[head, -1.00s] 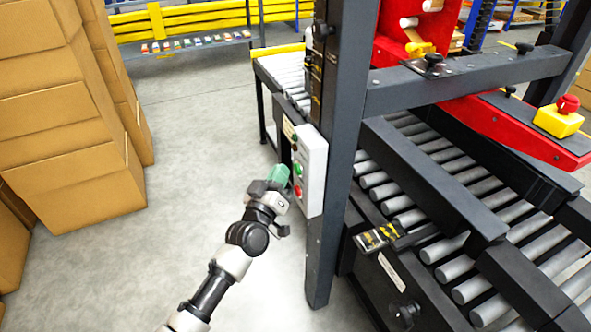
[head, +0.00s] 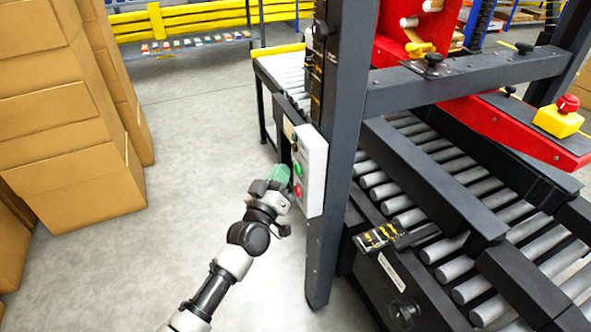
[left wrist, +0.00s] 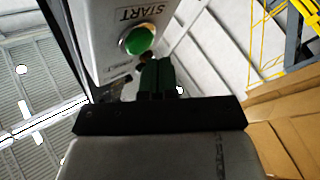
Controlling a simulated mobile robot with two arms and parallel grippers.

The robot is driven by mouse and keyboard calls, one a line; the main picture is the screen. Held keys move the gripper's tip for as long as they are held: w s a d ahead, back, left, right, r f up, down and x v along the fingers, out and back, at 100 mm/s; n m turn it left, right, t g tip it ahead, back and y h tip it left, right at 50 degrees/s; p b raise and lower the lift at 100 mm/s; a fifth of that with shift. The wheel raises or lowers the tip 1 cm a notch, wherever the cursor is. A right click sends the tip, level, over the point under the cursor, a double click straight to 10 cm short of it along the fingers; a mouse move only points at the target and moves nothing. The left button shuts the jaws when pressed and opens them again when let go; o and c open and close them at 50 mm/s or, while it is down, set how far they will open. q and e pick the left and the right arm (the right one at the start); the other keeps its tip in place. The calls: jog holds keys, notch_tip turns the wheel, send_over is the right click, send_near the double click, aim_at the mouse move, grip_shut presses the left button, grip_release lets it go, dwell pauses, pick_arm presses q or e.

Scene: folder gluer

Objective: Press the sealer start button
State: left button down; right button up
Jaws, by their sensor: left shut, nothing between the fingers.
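The green start button (left wrist: 137,40) is round and sits under a START label on a light grey control box in the left wrist view. In the head view the control box (head: 314,165) is fixed to the sealer's dark post, with the green button (head: 298,169) above a red one (head: 298,191). My left gripper (head: 279,175) is shut and empty, with green fingertips just left of the box face. In the left wrist view its fingertips (left wrist: 157,72) show just below the button; a small gap seems to separate them, but contact is hard to judge. My right gripper is not in view.
The sealer's dark post (head: 335,130) and roller conveyor (head: 460,250) stand right of the box. A red emergency stop on a yellow housing (head: 558,117) is at far right. Stacked cartons (head: 75,130) stand at left. Clear floor (head: 195,140) lies between.

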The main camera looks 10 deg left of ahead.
pick_arm(q)
jog(key=shift+w+d, duration=0.2)
jog(key=shift+d, duration=0.1)
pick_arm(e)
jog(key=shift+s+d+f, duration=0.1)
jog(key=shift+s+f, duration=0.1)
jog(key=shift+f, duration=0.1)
